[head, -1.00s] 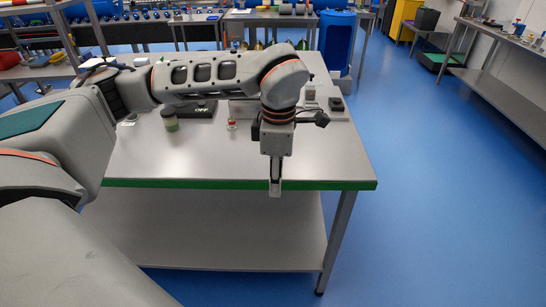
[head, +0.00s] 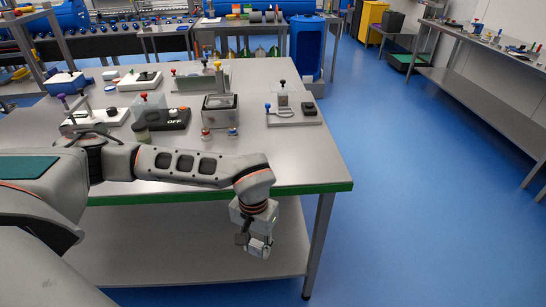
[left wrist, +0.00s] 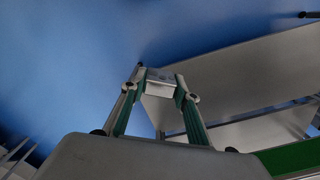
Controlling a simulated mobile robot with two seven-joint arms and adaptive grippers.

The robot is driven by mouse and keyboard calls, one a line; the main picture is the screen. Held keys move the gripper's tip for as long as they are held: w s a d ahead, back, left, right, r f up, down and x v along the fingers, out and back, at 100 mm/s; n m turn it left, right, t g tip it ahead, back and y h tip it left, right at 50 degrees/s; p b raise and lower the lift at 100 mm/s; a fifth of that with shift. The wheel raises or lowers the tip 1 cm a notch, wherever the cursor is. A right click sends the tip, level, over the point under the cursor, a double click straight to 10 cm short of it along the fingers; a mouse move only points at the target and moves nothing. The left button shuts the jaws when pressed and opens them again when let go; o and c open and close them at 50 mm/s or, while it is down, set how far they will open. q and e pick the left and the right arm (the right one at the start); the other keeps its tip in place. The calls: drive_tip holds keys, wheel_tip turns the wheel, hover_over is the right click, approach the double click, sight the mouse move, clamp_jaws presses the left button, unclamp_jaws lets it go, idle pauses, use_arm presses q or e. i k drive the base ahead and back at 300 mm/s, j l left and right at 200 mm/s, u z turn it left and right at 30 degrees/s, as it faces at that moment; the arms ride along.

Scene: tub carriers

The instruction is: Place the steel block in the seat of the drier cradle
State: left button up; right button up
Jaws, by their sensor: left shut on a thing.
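My left gripper (head: 258,248) hangs in front of the table's green front edge, below the level of the top. In the left wrist view its fingers (left wrist: 158,86) are shut on the steel block (left wrist: 160,90), a small, shiny grey piece between the tips. In the head view the block is hard to make out from the gripper. I cannot tell for sure which fixture on the table is the drier cradle. A grey box with a dark top (head: 220,109) stands near the middle of the table. My right gripper is not in view.
A lower shelf (head: 180,240) lies under the top. The blue floor at right is clear.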

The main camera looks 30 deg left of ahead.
sight(285, 111)
drive_tip(key=i+l+z, duration=0.65)
drive_tip(key=i+z, duration=0.15)
drive_tip(key=i, duration=0.15)
drive_tip(key=i+l+z, duration=0.1)
drive_tip(key=i+z, duration=0.3)
drive_tip(key=i+u, duration=0.4)
drive_tip(key=i, duration=0.15)
drive_tip(key=i+l+u, duration=0.25)
drive_tip(key=i+u, duration=0.35)
drive_tip(key=u, duration=0.25)
drive_tip(key=i+u, duration=0.2)
drive_tip(key=u, duration=0.3)
drive_tip(key=i+l+u, duration=0.1)
drive_tip(key=u, duration=0.35)
drive_tip(key=i+l+u, duration=0.2)
drive_tip(key=u, duration=0.25)
drive_tip(key=i+l+u, duration=0.2)
drive_tip(key=u, duration=0.3)
drive_tip(key=i+l+u, duration=0.2)
drive_tip(key=u, duration=0.15)
drive_tip(key=i+l+u, duration=0.1)
drive_tip(key=l+u, duration=0.3)
